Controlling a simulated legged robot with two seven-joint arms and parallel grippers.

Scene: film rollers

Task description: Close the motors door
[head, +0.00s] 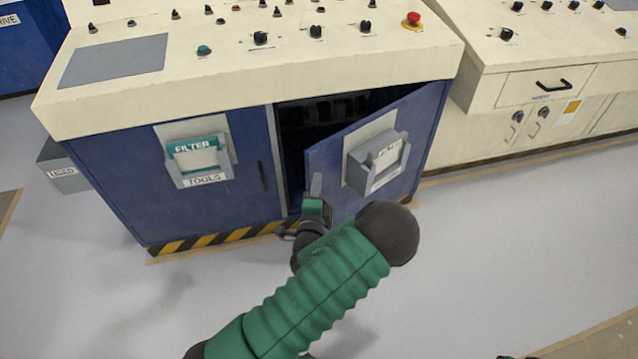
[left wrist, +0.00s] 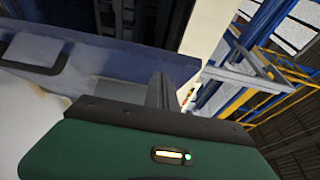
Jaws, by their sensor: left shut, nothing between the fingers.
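The motors door (head: 330,160) is the right blue door of the console cabinet in the head view. It is hinged at its right and stands partly open, with a dark gap on its left. A grey holder (head: 376,160) is on its front; I cannot read its label clearly. My left gripper (head: 316,184) is shut and empty at the door's free left edge. Whether it touches the door I cannot tell. In the left wrist view, the grey fingers (left wrist: 160,92) are in front of a blue panel (left wrist: 120,62).
The left door (head: 222,190), with a holder marked TOOLS (head: 200,165), is shut. The cream console top (head: 260,60) carries knobs and a red button (head: 411,19). A cream cabinet (head: 540,90) stands at the right. The grey floor (head: 500,250) in front is clear.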

